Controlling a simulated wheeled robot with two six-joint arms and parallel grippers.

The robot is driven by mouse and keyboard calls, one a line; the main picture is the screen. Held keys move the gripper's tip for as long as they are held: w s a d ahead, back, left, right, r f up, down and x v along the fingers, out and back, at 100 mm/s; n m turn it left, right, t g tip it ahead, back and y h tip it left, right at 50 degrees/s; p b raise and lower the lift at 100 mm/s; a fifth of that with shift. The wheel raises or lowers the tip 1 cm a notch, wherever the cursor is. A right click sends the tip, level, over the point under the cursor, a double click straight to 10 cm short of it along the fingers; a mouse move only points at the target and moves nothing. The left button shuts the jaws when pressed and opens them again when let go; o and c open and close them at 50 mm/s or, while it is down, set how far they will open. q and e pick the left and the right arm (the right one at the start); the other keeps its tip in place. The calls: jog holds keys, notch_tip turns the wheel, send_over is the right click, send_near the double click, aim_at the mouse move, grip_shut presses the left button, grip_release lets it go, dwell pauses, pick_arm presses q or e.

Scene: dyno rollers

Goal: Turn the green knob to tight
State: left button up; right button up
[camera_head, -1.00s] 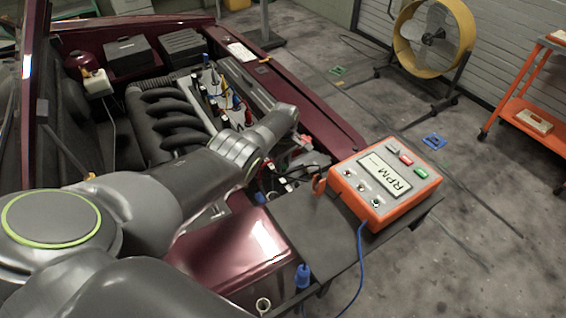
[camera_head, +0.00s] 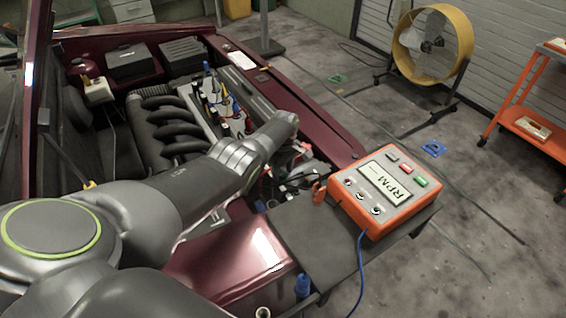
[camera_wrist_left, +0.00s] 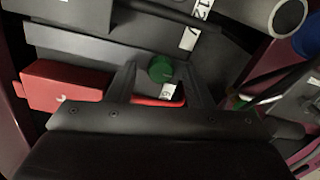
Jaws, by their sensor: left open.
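The green knob (camera_wrist_left: 160,69) shows in the left wrist view, a small round knob with a white label (camera_wrist_left: 167,91) just below it. My left gripper (camera_wrist_left: 161,78) is open, with one finger on each side of the knob. Whether the fingers touch the knob cannot be told. In the head view my left arm reaches over the engine bay. Its wrist hides the gripper and the knob there. My right gripper is not in view.
A red block (camera_wrist_left: 65,87) lies left of the fingers. An orange RPM box (camera_head: 383,192) stands on a dark shelf (camera_head: 305,240) at the car's front. The dark manifold (camera_head: 165,130) fills the engine bay. A yellow fan (camera_head: 432,40) stands on the open floor.

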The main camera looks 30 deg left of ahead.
aim_at(283, 173)
pick_arm(q)
notch_tip(283, 173, up, 6)
jog(key=p, duration=0.3)
jog(key=shift+w+r+p, duration=0.1)
jog(key=shift+r+p, duration=0.05)
jog(key=shift+p, duration=0.15)
notch_tip(283, 173, up, 11)
jog(key=shift+w, duration=0.2)
jog(key=shift+d, duration=0.15)
